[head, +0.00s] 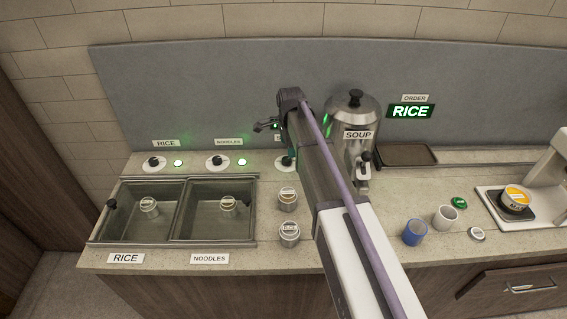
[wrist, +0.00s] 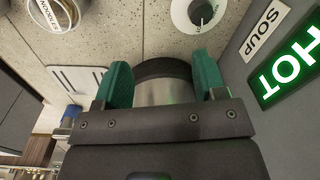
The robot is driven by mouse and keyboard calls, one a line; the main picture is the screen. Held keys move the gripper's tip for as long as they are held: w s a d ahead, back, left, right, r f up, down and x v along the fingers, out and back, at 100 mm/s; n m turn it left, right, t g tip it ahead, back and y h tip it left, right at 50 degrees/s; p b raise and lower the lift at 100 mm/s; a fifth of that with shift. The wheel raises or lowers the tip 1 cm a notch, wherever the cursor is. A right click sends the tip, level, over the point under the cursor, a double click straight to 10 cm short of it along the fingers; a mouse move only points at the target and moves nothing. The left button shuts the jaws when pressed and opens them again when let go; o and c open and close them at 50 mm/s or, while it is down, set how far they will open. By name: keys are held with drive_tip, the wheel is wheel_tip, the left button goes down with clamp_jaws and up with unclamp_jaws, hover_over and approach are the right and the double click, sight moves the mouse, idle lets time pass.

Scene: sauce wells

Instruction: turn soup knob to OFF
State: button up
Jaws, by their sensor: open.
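The soup knob (wrist: 201,12) is a black knob on a round white dial, cut by the top edge of the wrist view. A white mark shows on the knob; the dial lettering is too small to read. Beside it on the wall are a SOUP label (wrist: 262,32) and a lit green HOT sign (wrist: 290,62). In the head view the soup dial (head: 280,162) is mostly hidden behind my arm. My gripper (wrist: 160,72) is open, its green fingers apart from the knob. A dark-rimmed silvery curved thing shows beyond the fingers, not clearly held.
The soup urn (head: 353,112) stands right of my arm. The rice knob (head: 154,162) and noodles knob (head: 217,161) are to the left, with lit green lamps. Several canisters stand in and beside the wells. A blue cup (head: 415,232) and a white cup (head: 445,216) stand at right.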

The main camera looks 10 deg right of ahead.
sight(286, 159)
drive_tip(key=w+f+m, duration=0.2)
drive_tip(key=w+m, duration=0.4)
drive_tip(key=w, duration=0.1)
wheel_tip(286, 159, down, 10)
drive_tip(key=b, duration=1.2)
drive_tip(key=shift+f, duration=0.25)
drive_tip(key=shift+r, duration=0.15)
drive_tip(key=shift+c, duration=0.3)
drive_tip(key=c, duration=0.9)
